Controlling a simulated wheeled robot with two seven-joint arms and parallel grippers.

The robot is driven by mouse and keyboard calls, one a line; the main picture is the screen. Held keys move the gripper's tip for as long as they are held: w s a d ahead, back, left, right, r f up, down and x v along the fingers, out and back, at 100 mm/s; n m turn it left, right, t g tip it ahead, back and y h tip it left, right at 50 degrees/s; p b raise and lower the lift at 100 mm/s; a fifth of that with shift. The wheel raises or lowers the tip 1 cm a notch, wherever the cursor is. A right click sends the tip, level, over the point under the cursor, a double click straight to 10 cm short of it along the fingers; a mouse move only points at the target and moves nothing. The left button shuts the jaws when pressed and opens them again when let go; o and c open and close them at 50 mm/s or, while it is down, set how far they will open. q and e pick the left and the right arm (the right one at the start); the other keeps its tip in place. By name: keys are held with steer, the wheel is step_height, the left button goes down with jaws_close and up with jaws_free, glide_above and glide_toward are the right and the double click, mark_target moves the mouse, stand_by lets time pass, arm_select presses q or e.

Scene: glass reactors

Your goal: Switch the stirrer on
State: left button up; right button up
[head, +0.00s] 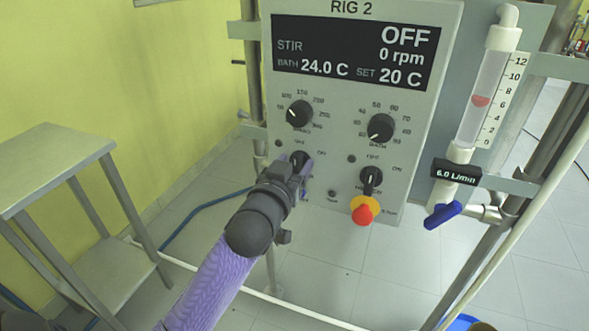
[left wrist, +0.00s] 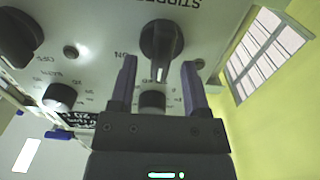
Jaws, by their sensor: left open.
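The display (head: 350,55) of the RIG 2 panel reads STIR, OFF and 0 rpm. The stirrer knob (head: 299,159) is the black lower-left knob, partly hidden by my left gripper (head: 303,168). In the left wrist view, which is upside down, the stirrer knob (left wrist: 162,42) carries part of its label beside it. Its pale pointer mark lies on the side toward the upper dial. My left gripper (left wrist: 160,65) is open, its fingertips to either side of the knob's pointer end. I cannot tell whether they touch it. My right gripper is not in view.
A second black switch (head: 371,180) sits to the right, above a red emergency button (head: 364,212) on yellow. Two dials (head: 299,113) (head: 381,128) are above. A flowmeter (head: 483,100) with a blue valve handle (head: 442,215) stands right. A metal stand (head: 55,165) is left.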

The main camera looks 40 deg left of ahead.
arm_select(q)
steer(key=shift+c, duration=0.3)
jaws_close()
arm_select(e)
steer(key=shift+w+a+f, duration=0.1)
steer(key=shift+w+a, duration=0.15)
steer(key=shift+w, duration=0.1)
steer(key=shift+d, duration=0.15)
